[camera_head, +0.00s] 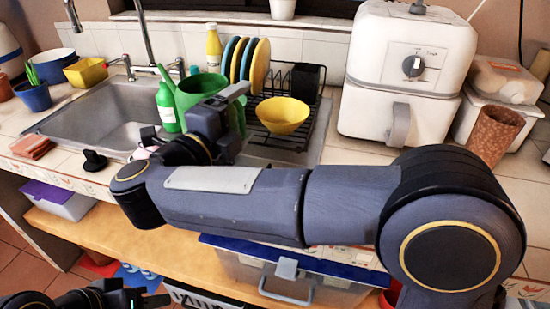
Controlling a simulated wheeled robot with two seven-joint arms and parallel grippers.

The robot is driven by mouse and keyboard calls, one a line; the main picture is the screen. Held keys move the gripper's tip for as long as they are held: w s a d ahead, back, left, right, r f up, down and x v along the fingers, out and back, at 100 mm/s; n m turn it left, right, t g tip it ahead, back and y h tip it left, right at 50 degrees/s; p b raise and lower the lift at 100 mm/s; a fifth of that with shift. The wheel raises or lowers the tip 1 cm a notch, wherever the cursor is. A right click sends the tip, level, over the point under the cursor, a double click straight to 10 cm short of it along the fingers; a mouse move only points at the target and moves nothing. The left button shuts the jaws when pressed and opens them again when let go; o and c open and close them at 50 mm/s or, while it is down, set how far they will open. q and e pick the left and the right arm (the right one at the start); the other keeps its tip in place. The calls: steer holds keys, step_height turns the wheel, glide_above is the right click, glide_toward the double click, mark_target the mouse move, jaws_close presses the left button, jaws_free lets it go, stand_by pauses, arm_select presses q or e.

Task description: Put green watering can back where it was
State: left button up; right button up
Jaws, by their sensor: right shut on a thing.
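The green watering can (196,88) is at the right side of the sink, with its spout pointing up to the left. My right gripper (236,95) is shut on it from the near side, and my gripper and wrist hide much of its lower body. I cannot tell whether its base touches the counter. My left gripper (155,300) is low at the bottom left edge, away from the can, and only partly in frame; its jaw state is unclear.
A green bottle (167,108) stands close left of the can. A black dish rack (312,108) with a yellow bowl (281,115) and several plates is on the right. The metal sink (95,118) lies left. A white air fryer (408,75) stands further right.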

steer(key=shift+w+d+f+b, duration=0.2)
steer(key=shift+d+f+b, duration=0.15)
steer(key=shift+d+f, duration=1)
steer(key=shift+w+d+f+b, duration=0.25)
steer(key=shift+d+f, duration=0.55)
steer(key=shift+f, duration=1)
steer(key=shift+w+d+f+b, duration=0.1)
steer(key=shift+d+f+b, duration=0.3)
steer(key=shift+d+f, duration=0.95)
steer(key=shift+a+f, duration=0.25)
steer(key=shift+a, duration=0.05)
steer(key=shift+f, duration=0.15)
steer(key=o, duration=1.2)
steer(key=shift+s+a, duration=0.1)
steer(key=v, duration=1.2)
